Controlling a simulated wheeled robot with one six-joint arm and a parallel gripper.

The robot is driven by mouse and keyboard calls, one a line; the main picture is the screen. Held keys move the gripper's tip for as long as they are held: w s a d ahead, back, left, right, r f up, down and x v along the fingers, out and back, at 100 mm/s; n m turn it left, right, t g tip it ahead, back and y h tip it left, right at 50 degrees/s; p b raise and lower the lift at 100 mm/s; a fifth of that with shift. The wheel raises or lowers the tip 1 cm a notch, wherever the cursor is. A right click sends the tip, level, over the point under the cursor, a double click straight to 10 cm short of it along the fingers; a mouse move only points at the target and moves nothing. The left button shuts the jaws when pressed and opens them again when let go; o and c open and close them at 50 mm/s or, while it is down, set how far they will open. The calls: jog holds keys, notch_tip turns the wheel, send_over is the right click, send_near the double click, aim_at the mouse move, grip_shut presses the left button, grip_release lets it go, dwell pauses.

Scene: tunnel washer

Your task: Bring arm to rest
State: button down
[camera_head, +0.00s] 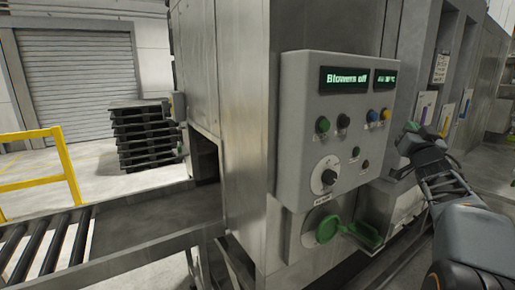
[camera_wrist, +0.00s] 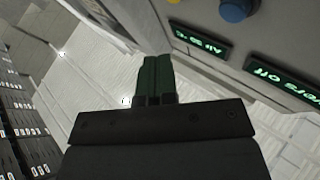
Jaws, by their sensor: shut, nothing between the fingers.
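My gripper (camera_head: 412,127) is at the right in the head view, to the right of the control panel's button row. Its two green fingers (camera_wrist: 157,75) are shut together and empty in the wrist view. The grey control panel (camera_head: 300,150) is on the machine's corner, and its display (camera_head: 345,79) reads "Blowers off". A smaller display (camera_head: 386,78) beside it shows an air temperature. In the wrist view the panel's blue button (camera_wrist: 235,10) and displays are at the upper right, apart from the fingers. My arm comes in from the lower right of the head view.
Below the panel is a green handle (camera_head: 357,234). A roller conveyor (camera_head: 45,250) runs to the machine's opening at the left. A yellow rail (camera_head: 62,160), stacked dark pallets (camera_head: 147,137) and a shutter door (camera_head: 80,75) stand behind. Open floor (camera_head: 490,165) shows at the right.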

jog(key=s+d+f+m+g+h, duration=0.25)
jog(key=f+g, duration=0.45)
jog(key=f, duration=0.4)
jog(key=s+a+f+n+g+y, duration=0.1)
jog(key=s+a+f+g, duration=0.15)
jog(key=f, duration=0.25)
jog(key=s+a+f+g+y, duration=0.1)
jog(key=s+a+f+g, duration=0.15)
jog(key=a+f, duration=0.2)
jog(key=s+a+f+n+g+y, duration=0.1)
jog(key=s+a+f+n+y, duration=0.1)
jog(key=s+a, duration=0.3)
jog(key=s+a+f+n+g+y, duration=0.2)
jog(key=s+a+f, duration=0.3)
jog(key=a, duration=0.6)
jog(key=s+a+f+n+g+y, duration=0.1)
jog(key=s+a+f+n+y, duration=0.1)
jog(key=s+a, duration=0.4)
jog(key=a+f, duration=0.1)
jog(key=a, duration=0.1)
jog(key=shift+a+f+n+g+y, duration=0.35)
jog(key=shift+a+f+g, duration=0.05)
